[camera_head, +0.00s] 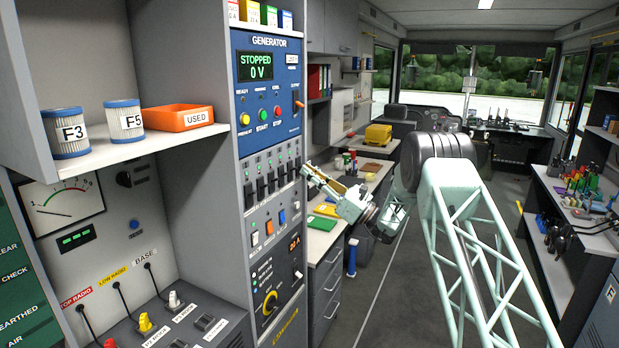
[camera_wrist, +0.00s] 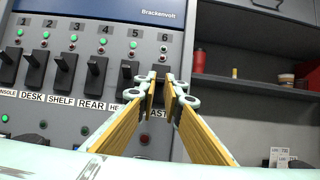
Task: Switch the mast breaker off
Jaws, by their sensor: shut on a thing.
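The mast breaker (camera_wrist: 160,71) is the dark lever under number 6, at the right end of the breaker row in the wrist view. Its label is partly covered, with "AST" showing. My gripper (camera_wrist: 161,82) is shut on this lever, its yellow-lined fingers on either side. In the head view my gripper (camera_head: 306,173) reaches the right end of the breaker row (camera_head: 272,184), where the mast lever is hidden. The lever's exact position and its lamp are hard to read.
The heater-side breaker 5 (camera_wrist: 128,74) stands close to the left of my fingers, with more levers beyond it. An open shelf (camera_wrist: 250,85) lies to the right.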

